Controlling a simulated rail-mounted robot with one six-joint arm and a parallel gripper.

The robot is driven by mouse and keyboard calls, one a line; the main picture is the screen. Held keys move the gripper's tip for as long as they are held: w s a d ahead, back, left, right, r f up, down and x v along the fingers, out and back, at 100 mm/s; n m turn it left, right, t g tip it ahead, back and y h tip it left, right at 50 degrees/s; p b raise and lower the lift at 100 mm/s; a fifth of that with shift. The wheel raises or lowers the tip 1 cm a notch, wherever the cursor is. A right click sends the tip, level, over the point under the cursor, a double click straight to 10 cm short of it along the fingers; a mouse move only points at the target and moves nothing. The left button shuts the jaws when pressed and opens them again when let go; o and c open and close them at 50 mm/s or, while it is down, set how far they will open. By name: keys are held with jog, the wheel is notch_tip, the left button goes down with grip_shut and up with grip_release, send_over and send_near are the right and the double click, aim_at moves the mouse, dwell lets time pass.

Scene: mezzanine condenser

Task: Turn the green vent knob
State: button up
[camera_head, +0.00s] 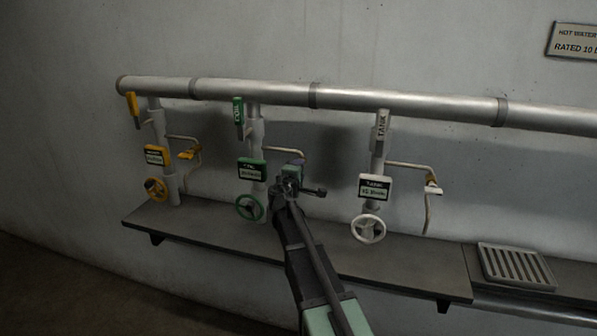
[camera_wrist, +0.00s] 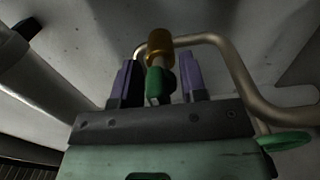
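The green vent knob (camera_wrist: 158,86) sits below a brass fitting (camera_wrist: 160,48) on a thin bent pipe, centred in the wrist view. My gripper (camera_wrist: 160,82) has its two purple fingers on either side of the knob, with narrow gaps that look free. Whether a finger touches the knob is hard to tell. In the head view, my gripper (camera_head: 292,182) is at the middle green station, right of its handwheel, and mostly hides the vent there.
The green handwheel (camera_head: 249,207), green sign (camera_head: 251,169) and green lever (camera_head: 239,117) are close on the left. A yellow station (camera_head: 157,156) stands left and a white one (camera_head: 376,188) right. The grey shelf (camera_head: 330,250) runs below, with a grate (camera_head: 516,266) at right.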

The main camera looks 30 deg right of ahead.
jog(key=v, duration=1)
jog(key=shift+s+a, duration=0.25)
jog(key=shift+s, duration=0.1)
jog(key=s+f+m+g+y, duration=0.2)
jog(key=s+f+m+g, duration=0.6)
jog(key=s+f, duration=0.3)
jog(key=s+a+f+g+y, duration=0.2)
jog(key=s+a+f+y, duration=0.1)
jog(key=s+a+y, duration=0.2)
jog(key=s+a+f+m+g+y, duration=0.1)
jog(key=s+a+f+g+y, duration=0.2)
jog(key=s+a, duration=0.7)
jog(key=shift+s+a+y, duration=0.2)
jog(key=shift+a+y, duration=0.75)
jog(key=shift+y, duration=0.15)
